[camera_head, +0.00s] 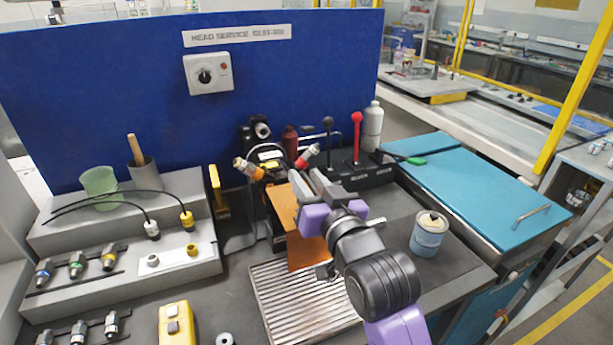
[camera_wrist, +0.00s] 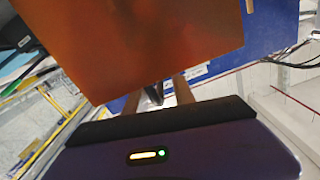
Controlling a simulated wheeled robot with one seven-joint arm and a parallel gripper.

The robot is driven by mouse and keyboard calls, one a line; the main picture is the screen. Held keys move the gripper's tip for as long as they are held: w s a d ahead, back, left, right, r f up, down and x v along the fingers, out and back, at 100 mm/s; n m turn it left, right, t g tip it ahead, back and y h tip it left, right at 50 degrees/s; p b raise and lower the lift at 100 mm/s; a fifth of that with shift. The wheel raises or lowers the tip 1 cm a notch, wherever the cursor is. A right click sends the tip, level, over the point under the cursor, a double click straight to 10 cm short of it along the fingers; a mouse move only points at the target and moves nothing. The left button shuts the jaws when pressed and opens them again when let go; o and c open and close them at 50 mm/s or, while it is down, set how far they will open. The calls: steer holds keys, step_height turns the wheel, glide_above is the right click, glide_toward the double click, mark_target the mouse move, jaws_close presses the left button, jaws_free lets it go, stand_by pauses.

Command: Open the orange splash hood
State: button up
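The orange splash hood (camera_head: 300,238) is a flat orange panel that hangs in front of the dark machine, above the ribbed drain tray. In the wrist view the orange panel (camera_wrist: 135,45) fills the upper left, close to the camera. My gripper (camera_head: 312,183) is at the right side and upper part of the hood. Its two fingers (camera_wrist: 158,97) stand apart in the wrist view, with a thin dark part between them. I cannot tell whether they touch the hood or that part. My wrist hides the hood's right edge in the head view.
A ribbed metal tray (camera_head: 290,300) lies below the hood. Red-knobbed and black-knobbed levers (camera_head: 356,135) stand behind my gripper. A tin (camera_head: 429,234) stands right of my arm. A stepped grey rack (camera_head: 120,235) with fittings is on the left. A blue panel (camera_head: 120,90) closes the back.

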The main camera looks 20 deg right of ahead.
steer(key=shift+w, duration=0.3)
jaws_close()
steer(key=shift+a, duration=0.15)
stand_by(1.1)
